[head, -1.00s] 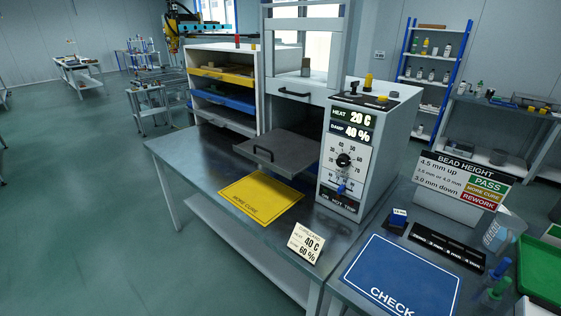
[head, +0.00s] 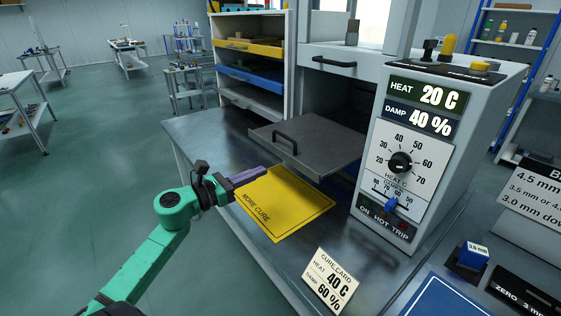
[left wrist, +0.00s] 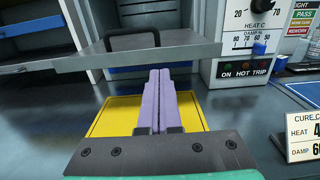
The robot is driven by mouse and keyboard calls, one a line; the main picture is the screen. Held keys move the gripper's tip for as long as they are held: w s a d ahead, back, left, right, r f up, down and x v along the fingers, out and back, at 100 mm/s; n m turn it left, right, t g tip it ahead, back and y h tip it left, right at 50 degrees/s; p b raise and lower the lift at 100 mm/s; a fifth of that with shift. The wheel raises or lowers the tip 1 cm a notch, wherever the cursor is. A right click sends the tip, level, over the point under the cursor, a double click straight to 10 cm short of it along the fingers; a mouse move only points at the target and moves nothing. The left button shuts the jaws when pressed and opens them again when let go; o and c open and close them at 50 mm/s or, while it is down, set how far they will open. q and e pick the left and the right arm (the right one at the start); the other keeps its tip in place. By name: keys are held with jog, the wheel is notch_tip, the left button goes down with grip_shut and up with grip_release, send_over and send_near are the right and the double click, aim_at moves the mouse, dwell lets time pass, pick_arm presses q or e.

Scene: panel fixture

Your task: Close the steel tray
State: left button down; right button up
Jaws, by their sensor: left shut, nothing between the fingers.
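The steel tray (head: 312,142) is pulled out from the cabinet opening, level above the bench, with a black handle (head: 285,141) on its front. My left gripper (head: 262,171) is shut and empty, in front of the tray's front edge and to the left, over the yellow mat. In the left wrist view the tray (left wrist: 190,56) spans the picture ahead of the purple fingers (left wrist: 159,72), with its handle (left wrist: 132,38) standing up slightly left of them. I cannot tell whether the fingertips touch the tray. My right gripper is not in view.
The yellow MORE CURE mat (head: 285,205) lies below the gripper. The control box (head: 425,155) with dial and blue slider stands right of the tray. A cure card (head: 330,281) stands at the bench front. A rack with yellow and blue drawers (head: 250,72) is left of the cabinet.

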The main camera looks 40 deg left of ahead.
aim_at(289, 159)
pick_arm(q)
jog(key=p+x, duration=0.1)
jog(key=x, duration=0.6)
jog(key=shift+r+p, duration=0.15)
jog(key=shift+p, duration=0.15)
jog(key=shift+w+d, duration=0.15)
jog(key=shift+w, duration=0.3)
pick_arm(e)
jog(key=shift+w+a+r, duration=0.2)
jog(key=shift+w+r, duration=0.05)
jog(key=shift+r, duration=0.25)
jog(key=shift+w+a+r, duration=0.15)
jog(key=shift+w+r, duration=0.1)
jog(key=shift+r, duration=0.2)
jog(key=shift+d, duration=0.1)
